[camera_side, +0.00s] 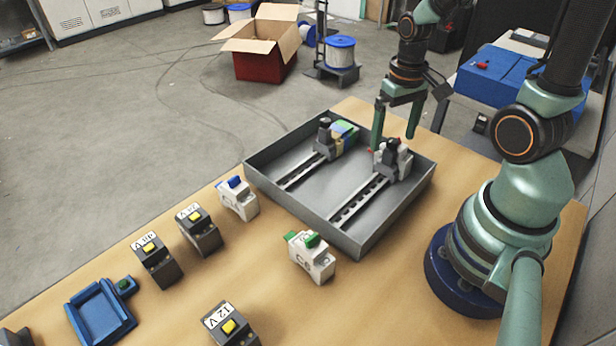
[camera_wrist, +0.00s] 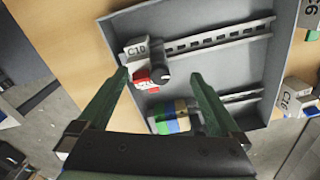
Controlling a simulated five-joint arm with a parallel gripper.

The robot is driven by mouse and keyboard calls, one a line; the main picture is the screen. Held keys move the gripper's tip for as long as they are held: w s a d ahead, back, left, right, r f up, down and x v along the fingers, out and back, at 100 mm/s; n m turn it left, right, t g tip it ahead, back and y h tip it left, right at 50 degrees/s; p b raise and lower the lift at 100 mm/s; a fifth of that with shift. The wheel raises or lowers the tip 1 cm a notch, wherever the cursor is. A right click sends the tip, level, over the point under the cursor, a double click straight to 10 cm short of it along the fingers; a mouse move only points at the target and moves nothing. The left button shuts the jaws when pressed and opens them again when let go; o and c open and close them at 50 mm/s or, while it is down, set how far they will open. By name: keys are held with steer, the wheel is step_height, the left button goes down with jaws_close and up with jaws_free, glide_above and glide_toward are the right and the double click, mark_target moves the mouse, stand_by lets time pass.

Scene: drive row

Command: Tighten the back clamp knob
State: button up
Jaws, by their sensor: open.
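A grey tray (camera_side: 352,241) holds two slotted rails, each with a dark clamp knob. One knob (camera_side: 324,127) is on the rail to the left, beside green, blue and yellow blocks (camera_side: 343,136). The other knob (camera_side: 391,148) is beside a grey block with red on it, marked C10 in the wrist view (camera_wrist: 140,52); this knob (camera_wrist: 166,78) also shows there. My gripper (camera_side: 394,139) is open, pointing down near the C10 block. In the wrist view its fingertips (camera_wrist: 158,75) appear on either side of this block and knob. Contact cannot be told.
White modules with blue (camera_side: 240,200) and green (camera_side: 312,260) tops stand outside the tray. Black boxes with yellow buttons (camera_side: 199,232) and a blue holder (camera_side: 99,314) stand on the wooden table. The tray walls rise around the rails.

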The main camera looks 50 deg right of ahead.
mark_target(394, 139)
jaws_close()
steer(key=shift+d, duration=0.1)
steer(key=c, duration=1.5)
jaws_free()
steer(key=shift+d, duration=0.15)
steer(key=shift+o, duration=0.2)
steer(key=shift+m, duration=1.1)
steer(key=o, duration=1.5)
steer(key=shift+c, duration=0.2)
steer(key=shift+r, duration=3.55)
